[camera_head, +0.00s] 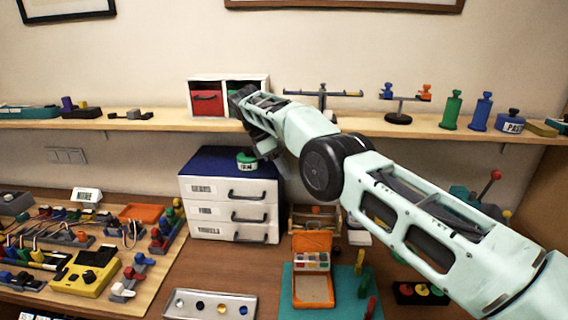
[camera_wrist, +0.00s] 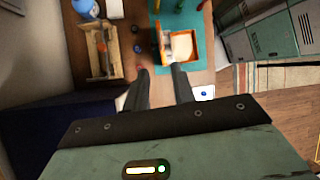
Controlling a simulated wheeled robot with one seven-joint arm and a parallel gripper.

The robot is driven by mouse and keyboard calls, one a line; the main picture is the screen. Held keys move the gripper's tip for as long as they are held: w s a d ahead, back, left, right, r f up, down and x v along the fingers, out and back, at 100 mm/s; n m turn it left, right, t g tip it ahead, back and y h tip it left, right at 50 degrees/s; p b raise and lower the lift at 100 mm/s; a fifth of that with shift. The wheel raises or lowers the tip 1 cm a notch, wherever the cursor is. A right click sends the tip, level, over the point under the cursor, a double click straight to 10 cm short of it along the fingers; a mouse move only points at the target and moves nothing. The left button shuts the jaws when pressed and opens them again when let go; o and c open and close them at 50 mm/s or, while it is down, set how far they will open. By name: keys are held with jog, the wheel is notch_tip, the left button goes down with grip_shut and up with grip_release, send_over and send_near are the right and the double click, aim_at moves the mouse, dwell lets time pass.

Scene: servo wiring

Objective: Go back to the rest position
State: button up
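My gripper (camera_head: 264,148) hangs at the end of my arm in the head view, in front of the shelf and above the right part of the drawer cabinet (camera_head: 230,209). In the wrist view the two dark fingers (camera_wrist: 160,72) are apart, with nothing visible between them. The arm stretches from the lower right to the shelf. A green lidded pot (camera_head: 247,162) stands on the cabinet's blue top, close to the gripper in the picture. Whether they touch I cannot tell.
The shelf (camera_head: 160,125) carries a cubby box (camera_head: 206,102), balance stands and coloured weights. Below are an open orange case (camera_head: 313,285) on a green mat, a silver tray (camera_head: 210,304) and a crowded wiring board (camera_head: 160,260) at left. A wooden carrier (camera_wrist: 116,66) shows in the wrist view.

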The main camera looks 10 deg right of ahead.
dwell(0.3)
jog(key=s+a+r+m+t+y+b, duration=0.15)
jog(key=s+a+b, duration=0.3)
jog(key=s, duration=0.45)
jog(key=s+a+m+y+b, duration=0.25)
jog(key=s+a, duration=0.35)
jog(key=s, duration=0.4)
jog(key=s+d+f+m+b, duration=0.1)
jog(key=s+d+f, duration=0.1)
jog(key=s, duration=0.6)
jog(key=s+d+f+m+t+y+b, duration=0.1)
jog(key=s+d+f+b, duration=0.1)
jog(key=s, duration=0.7)
jog(key=s+d+f+m+b, duration=0.2)
jog(key=s+d+f, duration=0.2)
jog(key=s, duration=0.5)
jog(key=shift+s+f+y, duration=0.2)
jog(key=shift+f+y, duration=0.2)
jog(key=shift+f, duration=0.5)
